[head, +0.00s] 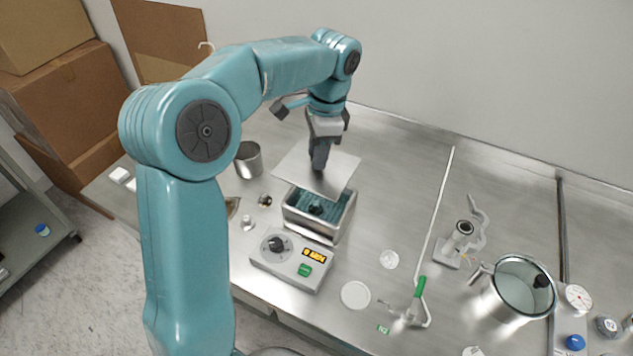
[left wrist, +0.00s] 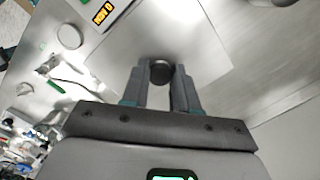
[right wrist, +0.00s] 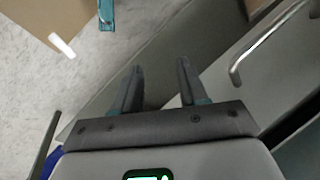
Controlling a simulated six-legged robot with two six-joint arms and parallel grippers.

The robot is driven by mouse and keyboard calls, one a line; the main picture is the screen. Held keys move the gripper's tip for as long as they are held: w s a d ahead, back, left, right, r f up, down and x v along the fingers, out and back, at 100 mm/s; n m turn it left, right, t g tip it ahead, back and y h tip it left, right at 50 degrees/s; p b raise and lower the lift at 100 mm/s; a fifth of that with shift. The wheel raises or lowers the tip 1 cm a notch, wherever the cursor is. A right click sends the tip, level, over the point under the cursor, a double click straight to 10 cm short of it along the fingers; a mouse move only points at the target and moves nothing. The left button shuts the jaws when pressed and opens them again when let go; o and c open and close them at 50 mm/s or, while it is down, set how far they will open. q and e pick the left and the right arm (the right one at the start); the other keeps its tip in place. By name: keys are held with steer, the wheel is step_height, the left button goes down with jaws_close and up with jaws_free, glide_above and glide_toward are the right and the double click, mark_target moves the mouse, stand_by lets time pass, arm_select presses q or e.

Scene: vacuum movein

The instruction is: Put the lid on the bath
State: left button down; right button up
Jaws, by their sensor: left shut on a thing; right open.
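The lid (head: 338,170) is a thin grey metal plate with a dark round knob. It is held above the bath, covering its back part from the head camera. The bath (head: 318,224) is an open steel box with teal liquid and a dark item inside, behind its control unit (head: 292,259) with a lit orange display. My left gripper (head: 319,165) is shut on the lid's knob; the left wrist view shows the knob (left wrist: 161,71) between the fingers and the plate (left wrist: 205,50) beyond. My right gripper (right wrist: 157,75) is open and empty, away from the bath; only the right wrist view shows it.
A steel beaker (head: 248,160) stands left of the bath. To the right are white discs (head: 355,295), a green-handled tool (head: 420,287), a small clamp stand (head: 458,243) and a large steel pot (head: 520,290). Cardboard boxes (head: 60,90) stand at the left.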

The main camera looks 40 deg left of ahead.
arm_select(q)
steer(key=f, duration=0.1)
steer(key=d+f, duration=0.1)
steer(key=w+f, duration=0.1)
steer(key=f, duration=0.1)
steer(key=shift+w+d, duration=0.1)
steer(key=shift+d, duration=0.1)
steer(key=shift+s+f, duration=0.2)
steer(key=shift+s, duration=0.1)
steer(key=f, duration=0.4)
steer(key=shift+s+a+f, duration=0.3)
steer(key=shift+a+f, duration=0.05)
steer(key=shift+a, duration=0.05)
steer(key=c, duration=0.9)
jaws_free()
steer(key=shift+w+d+f, duration=0.2)
steer(key=shift+w, duration=0.25)
steer(key=shift+o, duration=0.2)
step_height(320, 180, up, 12)
steer(key=f, duration=0.1)
glide_above(327, 166)
steer(key=shift+w+d+r, duration=0.1)
steer(key=shift+w+r, duration=0.15)
steer(key=shift+r+p, duration=0.3)
steer(key=shift+s+r, duration=0.25)
steer(key=shift+w+f, duration=0.1)
steer(key=shift+w, duration=0.1)
